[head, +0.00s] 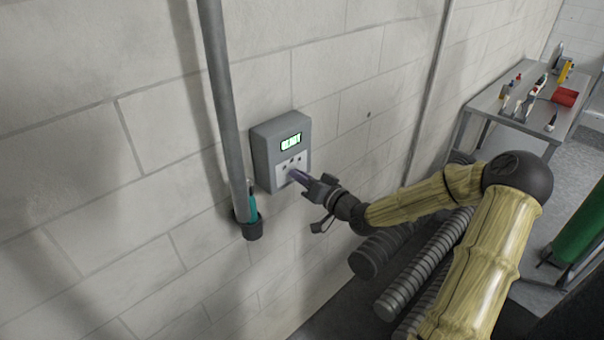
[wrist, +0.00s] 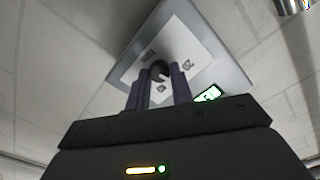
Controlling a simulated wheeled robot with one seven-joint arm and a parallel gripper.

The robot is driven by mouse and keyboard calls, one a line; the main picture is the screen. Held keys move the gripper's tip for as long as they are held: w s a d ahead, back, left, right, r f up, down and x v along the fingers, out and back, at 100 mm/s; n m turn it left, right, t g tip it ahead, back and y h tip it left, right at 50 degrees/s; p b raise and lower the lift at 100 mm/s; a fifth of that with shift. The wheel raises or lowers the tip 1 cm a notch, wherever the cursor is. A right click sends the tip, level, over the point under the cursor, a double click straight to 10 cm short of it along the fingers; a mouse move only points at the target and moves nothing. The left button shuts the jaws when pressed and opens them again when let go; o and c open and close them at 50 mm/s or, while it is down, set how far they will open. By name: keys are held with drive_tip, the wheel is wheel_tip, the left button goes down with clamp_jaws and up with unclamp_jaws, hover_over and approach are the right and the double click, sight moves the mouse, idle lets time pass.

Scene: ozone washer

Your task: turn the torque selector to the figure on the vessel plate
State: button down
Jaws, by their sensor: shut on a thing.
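A grey control box (head: 264,148) is fixed to the block wall, with a lit green display (head: 291,142) above a pale face plate. The torque selector (wrist: 160,67), a dark round knob, stands out from this plate. My gripper (head: 293,175) reaches the box from the right, with its fingers shut on the selector, one at each side. The fingers hide the selector in the head view. I cannot make out the selector's pointer or any vessel plate.
A vertical grey pipe (head: 222,120) runs just left of the box, with a teal-handled item (head: 252,207) in a dark cup (head: 252,231) beside it. Ribbed hoses (head: 427,277) lie below my arm. A metal bench (head: 486,104) with tools and a green cylinder (head: 580,230) stand at right.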

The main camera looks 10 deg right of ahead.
drive_tip(key=shift+m+p, duration=0.3)
drive_tip(key=shift+m, duration=0.6)
drive_tip(key=c, duration=1.2)
unclamp_jaws()
drive_tip(key=b+v, duration=0.3)
drive_tip(key=v, duration=1.4)
drive_tip(key=shift+s+d+b, duration=0.15)
drive_tip(key=shift+s+b, duration=0.05)
drive_tip(key=shift+b, duration=0.1)
drive_tip(key=shift+f, duration=0.1)
